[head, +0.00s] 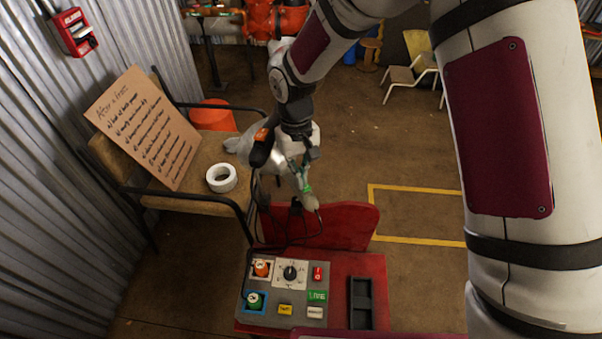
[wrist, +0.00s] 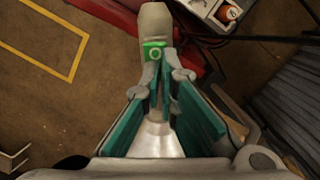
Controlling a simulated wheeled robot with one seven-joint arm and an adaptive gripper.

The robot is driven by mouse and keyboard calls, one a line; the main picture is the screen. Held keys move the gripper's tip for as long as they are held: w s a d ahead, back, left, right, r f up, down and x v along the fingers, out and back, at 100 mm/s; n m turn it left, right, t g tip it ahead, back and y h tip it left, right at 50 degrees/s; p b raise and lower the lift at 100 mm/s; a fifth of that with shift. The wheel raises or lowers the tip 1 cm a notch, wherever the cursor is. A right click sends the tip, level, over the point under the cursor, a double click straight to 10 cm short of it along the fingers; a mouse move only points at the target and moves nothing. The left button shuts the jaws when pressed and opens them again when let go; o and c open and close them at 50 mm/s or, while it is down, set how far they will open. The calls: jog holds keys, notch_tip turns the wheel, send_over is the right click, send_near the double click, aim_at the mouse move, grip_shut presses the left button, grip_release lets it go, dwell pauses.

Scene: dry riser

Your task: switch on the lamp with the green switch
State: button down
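A hand lamp with a grey handle (head: 310,203) and a small green switch (head: 306,188) is just below my gripper (head: 303,178) in the head view. In the wrist view the green switch (wrist: 154,51), with a pale ring on it, sits on the grey handle (wrist: 155,20). A pale cone-shaped part (wrist: 157,142) shows between my fingers. My gripper (wrist: 162,80) has its teal-padded fingertips together, close to the switch. Whether they touch it I cannot tell. The fingers hide the middle of the lamp.
A red stand carries a grey control panel (head: 285,272) with knobs and buttons, below the lamp. Black cables run to it. A chair (head: 208,157) at left holds a cardboard sign (head: 143,128) and a white tape roll (head: 221,178).

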jog(key=shift+s+a+f, duration=0.15)
jog(key=shift+a+f, duration=0.05)
jog(key=shift+f, duration=0.1)
jog(key=shift+s+d+f+p, duration=0.1)
jog(key=shift+s+d+p, duration=0.25)
jog(key=shift+s, duration=0.35)
notch_tip(320, 180, up, 15)
jog(key=w+a+p, duration=0.1)
jog(key=w+p, duration=0.1)
jog(key=p, duration=0.1)
jog(key=shift+w+p, duration=0.15)
jog(key=shift+p, duration=0.2)
jog(key=shift+a+f, duration=0.1)
